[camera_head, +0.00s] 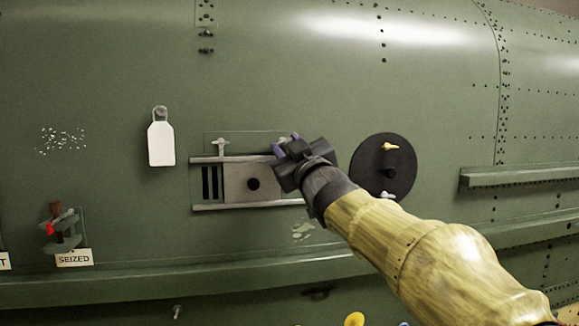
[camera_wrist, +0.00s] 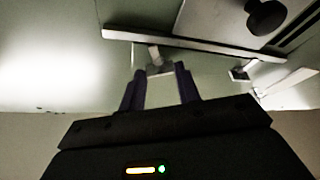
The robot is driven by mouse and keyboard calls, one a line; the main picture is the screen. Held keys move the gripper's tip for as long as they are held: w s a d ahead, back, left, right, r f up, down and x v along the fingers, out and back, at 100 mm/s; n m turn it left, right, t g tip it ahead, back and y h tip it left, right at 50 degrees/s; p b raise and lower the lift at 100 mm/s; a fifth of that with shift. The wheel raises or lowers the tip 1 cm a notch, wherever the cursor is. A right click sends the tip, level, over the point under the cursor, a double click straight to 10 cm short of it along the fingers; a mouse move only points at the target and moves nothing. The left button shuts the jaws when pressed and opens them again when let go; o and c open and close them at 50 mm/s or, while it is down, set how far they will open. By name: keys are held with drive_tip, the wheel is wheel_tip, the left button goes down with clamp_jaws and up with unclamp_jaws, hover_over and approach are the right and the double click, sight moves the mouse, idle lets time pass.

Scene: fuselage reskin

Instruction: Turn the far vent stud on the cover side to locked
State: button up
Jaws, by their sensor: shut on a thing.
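The vent (camera_head: 240,183) is a rectangular unit on the green fuselage skin, with a grey sliding cover with a dark knob, dark slots at its left, and a rail above and below. One light grey vent stud (camera_head: 220,146) stands above the upper rail at the left. My gripper (camera_head: 287,148) is at the vent's upper right and hides what it holds in the head view. In the wrist view my gripper (camera_wrist: 158,75) is shut on a grey stud (camera_wrist: 156,57) beside the rail (camera_wrist: 190,43). Another stud (camera_wrist: 240,73) shows to the right. I cannot tell the held stud's turn position.
A white tag (camera_head: 161,143) hangs at left. A red-marked latch (camera_head: 62,228) with a "SEIZED" label (camera_head: 74,258) is lower left. A ledge (camera_head: 515,178) juts out at right.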

drive_tip(key=shift+a+f+m+t+h+b, duration=0.1)
drive_tip(key=shift+f+m+t+h+b, duration=0.3)
drive_tip(key=shift+m+b, duration=0.85)
drive_tip(key=shift+a+r+m+t+h+b, duration=0.15)
drive_tip(key=shift+m+h+b, duration=0.45)
drive_tip(key=shift+m+b, duration=0.6)
drive_tip(key=shift+m+t+h+b, duration=0.3)
drive_tip(key=shift+m+b, duration=0.1)
drive_tip(key=shift+m, duration=0.15)
drive_tip(key=shift+r+m+h+b, duration=0.1)
drive_tip(key=shift+m+h+b, duration=0.35)
drive_tip(key=shift+m, duration=0.35)
drive_tip(key=o, duration=1)
drive_tip(key=shift+r, duration=0.1)
drive_tip(key=shift+s+d, duration=0.1)
drive_tip(key=shift+s, duration=0.05)
drive_tip(key=b+v, duration=0.5)
drive_tip(key=v, duration=1.2)
drive_tip(key=shift+f, duration=0.25)
